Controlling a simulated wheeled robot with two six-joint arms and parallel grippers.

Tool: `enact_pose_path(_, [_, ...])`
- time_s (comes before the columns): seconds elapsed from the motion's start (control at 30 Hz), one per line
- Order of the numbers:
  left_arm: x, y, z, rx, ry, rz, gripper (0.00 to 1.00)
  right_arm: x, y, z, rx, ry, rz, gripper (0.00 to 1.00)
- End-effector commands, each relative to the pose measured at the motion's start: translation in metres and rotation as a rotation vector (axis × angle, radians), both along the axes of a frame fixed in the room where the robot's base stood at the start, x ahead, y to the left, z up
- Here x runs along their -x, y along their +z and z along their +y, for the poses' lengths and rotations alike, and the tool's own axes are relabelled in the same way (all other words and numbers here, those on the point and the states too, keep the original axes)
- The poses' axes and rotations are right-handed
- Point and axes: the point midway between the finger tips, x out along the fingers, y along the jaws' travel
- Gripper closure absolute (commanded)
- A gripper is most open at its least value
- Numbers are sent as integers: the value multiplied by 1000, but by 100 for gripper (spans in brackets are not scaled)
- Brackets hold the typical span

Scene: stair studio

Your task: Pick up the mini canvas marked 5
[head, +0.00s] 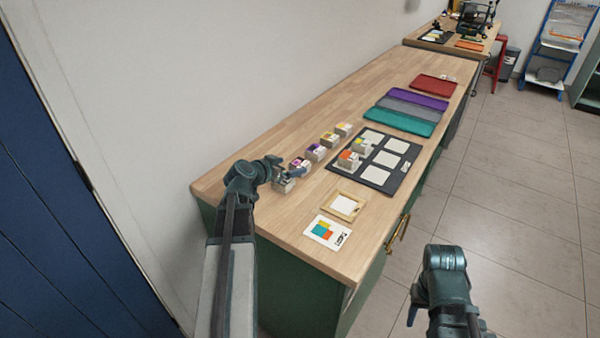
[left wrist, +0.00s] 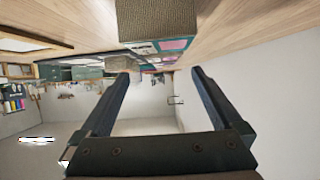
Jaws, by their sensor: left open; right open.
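Several small block-like mini canvases stand in a row on the wooden counter, among them a pink-and-white one (head: 299,165), a purple one (head: 315,153) and a yellow one (head: 343,129). I cannot read which is marked 5. My left gripper (head: 294,176) is open at the near end of the row, by the nearest canvas (head: 283,185), which it partly hides. In the left wrist view a canvas (left wrist: 158,20) with a brown textured face appears beyond the open, empty fingers (left wrist: 162,80). My right gripper (head: 411,312) is open, low beside the counter and away from the canvases.
A black tray (head: 374,176) with white squares holds an orange canvas (head: 348,160) and a yellow-green one (head: 362,146). A wooden frame (head: 343,206) and a colored card (head: 326,232) lie nearer. Teal, grey, purple and red cloths lie farther back. The wall borders the left.

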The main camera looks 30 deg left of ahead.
Motion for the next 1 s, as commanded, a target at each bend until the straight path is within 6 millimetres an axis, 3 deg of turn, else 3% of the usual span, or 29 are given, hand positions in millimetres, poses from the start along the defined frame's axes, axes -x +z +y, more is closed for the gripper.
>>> enact_pose_path(0.13, [-20,-12,0,-1,0,0,0,0,-11,0,0,0,0,50])
enact_pose_path(0.53, [-30,-17,-1,0,0,0,0,0,-17,0,0,0,0,50])
enact_pose_path(0.77, [-55,-37,3,0,0,0,0,0,-37,0,0,0,0,50])
enact_pose_path(1.0, [-71,-41,0,0,1,0,0,0,-41,0,0,0,0,50])
